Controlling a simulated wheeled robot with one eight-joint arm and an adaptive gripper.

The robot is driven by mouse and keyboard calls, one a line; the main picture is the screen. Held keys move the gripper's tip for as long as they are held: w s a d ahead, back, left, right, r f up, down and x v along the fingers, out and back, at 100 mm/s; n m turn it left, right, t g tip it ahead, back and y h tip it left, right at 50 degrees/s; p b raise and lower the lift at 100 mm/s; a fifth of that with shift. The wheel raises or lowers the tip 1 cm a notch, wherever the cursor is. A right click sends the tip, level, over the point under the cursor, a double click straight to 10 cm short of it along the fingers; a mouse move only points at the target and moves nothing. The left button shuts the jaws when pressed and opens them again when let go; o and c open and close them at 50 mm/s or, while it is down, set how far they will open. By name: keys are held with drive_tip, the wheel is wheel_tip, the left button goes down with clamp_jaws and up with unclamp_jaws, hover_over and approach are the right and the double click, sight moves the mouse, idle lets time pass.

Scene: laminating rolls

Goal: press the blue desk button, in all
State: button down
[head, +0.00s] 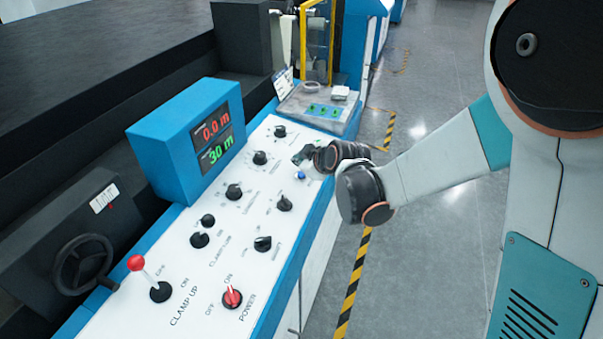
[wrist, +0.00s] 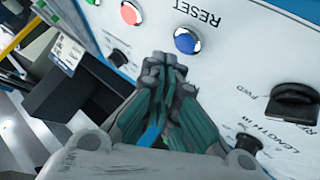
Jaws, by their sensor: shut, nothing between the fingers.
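The blue desk button (head: 301,175) is on the white sloping control panel, at the panel's right side in the head view. In the wrist view the blue button (wrist: 187,41) is below the word RESET. My gripper (head: 302,156) is over the panel, just beyond the button in the head view. In the wrist view my gripper (wrist: 166,62) has its fingertips together, close beside the blue button and to its lower left. Nothing is between the fingers. I cannot tell the exact gap between the fingertips and the panel.
The panel carries several black knobs (head: 234,191), a red-balled lever (head: 136,263) and a red power switch (head: 232,298). A blue display box (head: 165,150) rises on the left. A red button (wrist: 131,13) is near the blue one. The floor (head: 430,260) at right is clear.

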drive_tip(key=r+p, duration=0.2)
drive_tip(key=r, duration=0.1)
drive_tip(key=r+p, duration=0.1)
drive_tip(key=shift+s+d+r, duration=0.15)
drive_tip(key=shift+d+r, duration=0.2)
idle(0.6)
drive_tip(key=s+d+r+m+g+h, duration=0.1)
drive_tip(key=s+d+r+m, duration=0.3)
drive_tip(key=s, duration=0.3)
drive_tip(key=s+d+r+m+h, duration=0.1)
drive_tip(key=s+d+r+m, duration=0.1)
drive_tip(key=s+d+r, duration=0.35)
drive_tip(key=s+d+m+h, duration=0.1)
drive_tip(key=s+d+m, duration=0.2)
drive_tip(key=s, duration=0.6)
drive_tip(key=s+d+f+m+g+h, duration=0.1)
drive_tip(key=s+d+m+h, duration=0.1)
drive_tip(key=s+d, duration=0.5)
drive_tip(key=shift+s+d+f+m, duration=0.2)
drive_tip(key=shift+s+m, duration=0.6)
drive_tip(key=shift+s, duration=0.15)
